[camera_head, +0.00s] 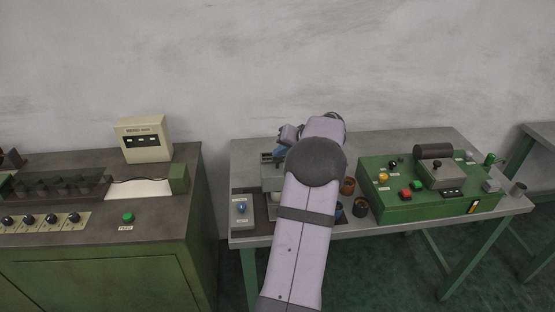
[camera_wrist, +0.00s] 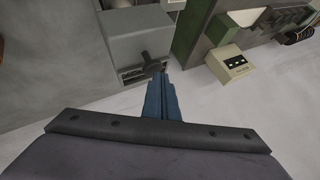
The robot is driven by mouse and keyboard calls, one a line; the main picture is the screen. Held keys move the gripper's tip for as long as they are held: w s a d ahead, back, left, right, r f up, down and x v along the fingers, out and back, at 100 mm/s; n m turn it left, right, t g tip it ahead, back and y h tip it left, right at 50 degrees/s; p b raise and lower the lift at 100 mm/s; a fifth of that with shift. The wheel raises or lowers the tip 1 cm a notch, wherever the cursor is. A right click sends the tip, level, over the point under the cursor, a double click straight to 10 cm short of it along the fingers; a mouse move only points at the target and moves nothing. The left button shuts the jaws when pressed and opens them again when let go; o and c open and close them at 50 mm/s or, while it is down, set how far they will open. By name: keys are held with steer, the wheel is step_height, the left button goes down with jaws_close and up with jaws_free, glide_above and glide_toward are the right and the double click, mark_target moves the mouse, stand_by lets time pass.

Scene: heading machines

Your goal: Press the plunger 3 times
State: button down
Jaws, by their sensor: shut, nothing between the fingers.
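My gripper (camera_head: 280,153) is at the left end of the light table, over a grey machine (camera_head: 272,178) that my arm partly covers. In the wrist view its blue fingers (camera_wrist: 161,80) are shut, with nothing between them. A dark knob on a short stem, which looks like the plunger (camera_wrist: 149,66), shows at the fingertips beside the grey machine's box (camera_wrist: 136,36). I cannot tell whether the fingertips touch it. In the head view the plunger is not clearly visible.
A small control box with a blue button (camera_head: 241,208) stands at the table's left front. Small cups (camera_head: 360,208) stand right of my arm. A green machine (camera_head: 400,205) with coloured buttons fills the table's right side. A green console (camera_head: 100,240) stands left, across a gap.

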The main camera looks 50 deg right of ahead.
steer(key=shift+f+b, duration=0.75)
stand_by(0.6)
steer(key=shift+r, duration=0.15)
steer(key=shift+r+p, duration=0.7)
steer(key=shift+r, duration=0.45)
steer(key=shift+r, duration=0.1)
steer(key=shift+r+p, duration=1.45)
steer(key=shift+r, duration=0.95)
stand_by(0.8)
step_height(320, 180, up, 4)
steer(key=p, duration=0.4)
steer(key=shift+p, duration=0.3)
